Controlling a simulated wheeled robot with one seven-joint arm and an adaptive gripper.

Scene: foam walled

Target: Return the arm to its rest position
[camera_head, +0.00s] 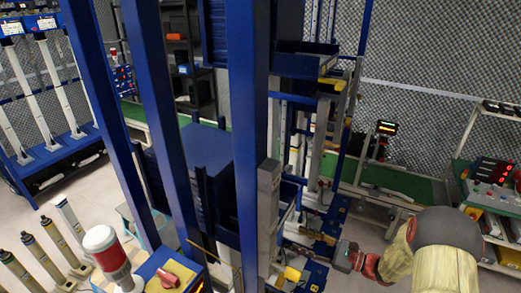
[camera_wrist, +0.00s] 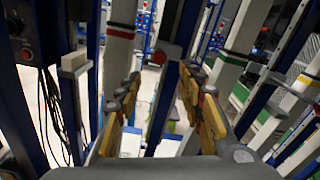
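My arm (camera_head: 440,255), in a pale yellow cover with a dark grey joint, enters the head view at the lower right. My gripper (camera_head: 345,256) lies at its left end, beside the blue machine frame, and is small in this view. In the wrist view my gripper (camera_wrist: 160,85) shows two fingers with yellow pads, spread wide apart. Nothing is held between them. Beyond the fingers are upright blue and white posts; I cannot tell how close they are.
Blue uprights (camera_head: 245,130) of a machine frame cross the head view. A green conveyor (camera_head: 400,182) runs behind. A shelf unit with a control box (camera_head: 492,172) stands at the right. A red-and-white lamp (camera_head: 104,245) stands at lower left.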

